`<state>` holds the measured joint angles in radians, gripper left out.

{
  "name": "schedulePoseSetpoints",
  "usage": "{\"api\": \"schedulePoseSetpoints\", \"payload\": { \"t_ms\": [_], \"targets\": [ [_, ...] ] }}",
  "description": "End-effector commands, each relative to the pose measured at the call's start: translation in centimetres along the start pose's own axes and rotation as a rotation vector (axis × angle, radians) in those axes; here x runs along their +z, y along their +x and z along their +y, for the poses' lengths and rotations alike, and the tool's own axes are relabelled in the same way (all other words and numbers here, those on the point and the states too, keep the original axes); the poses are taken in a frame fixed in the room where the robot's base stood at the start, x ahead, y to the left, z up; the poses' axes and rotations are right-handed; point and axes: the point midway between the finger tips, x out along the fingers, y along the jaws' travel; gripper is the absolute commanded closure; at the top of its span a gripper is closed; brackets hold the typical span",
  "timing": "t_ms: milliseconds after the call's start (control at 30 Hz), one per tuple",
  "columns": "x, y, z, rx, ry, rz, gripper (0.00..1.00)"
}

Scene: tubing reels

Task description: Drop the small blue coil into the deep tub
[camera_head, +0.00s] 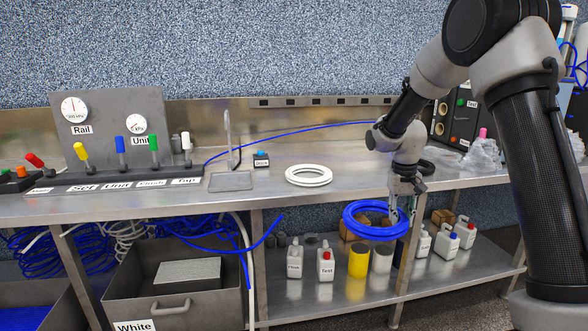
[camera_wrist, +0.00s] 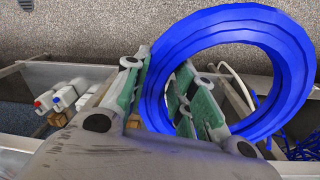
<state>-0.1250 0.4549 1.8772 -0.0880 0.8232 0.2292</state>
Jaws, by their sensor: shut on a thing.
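The blue coil (camera_head: 375,233) hangs in the air in front of the bench's front edge, right of the middle in the head view. My gripper (camera_head: 398,204) is shut on the coil's right side. In the wrist view the coil (camera_wrist: 294,75) passes between the two green-padded fingers of my gripper (camera_wrist: 163,85) and stands out to the right. A deep grey tub (camera_head: 188,312) labelled "White" stands under the bench at left, with a grey block inside. Another grey tub (camera_head: 62,308) at far left is partly cut off. Which one the task means is not clear.
A white coil (camera_head: 309,175) lies on the steel benchtop (camera_head: 340,185). Bottles (camera_head: 326,265), a yellow cylinder (camera_head: 358,260) and a white one stand on the lower shelf below the held coil. Loose blue tubing (camera_head: 215,245) hangs over the labelled tub. A bench leg (camera_head: 259,270) stands right of it.

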Motion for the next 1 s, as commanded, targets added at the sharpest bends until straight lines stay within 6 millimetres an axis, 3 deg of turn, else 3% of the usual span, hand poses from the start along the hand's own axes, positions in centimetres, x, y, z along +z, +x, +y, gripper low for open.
{"api": "schedulePoseSetpoints", "payload": {
  "t_ms": [100, 267, 567, 800, 1000],
  "targets": [
    [0.1, 3.0, -1.2, 0.001, -0.025, -0.002, 1.00],
    [0.5, 4.9, -1.9, 0.000, -0.039, 0.003, 1.00],
    [0.6, 5.0, -2.1, -0.001, -0.044, 0.004, 1.00],
    [4.4, 5.0, -2.0, -0.001, -0.044, 0.004, 1.00],
    [4.6, 5.0, -2.0, -0.001, -0.044, 0.004, 1.00]
  ]
}}
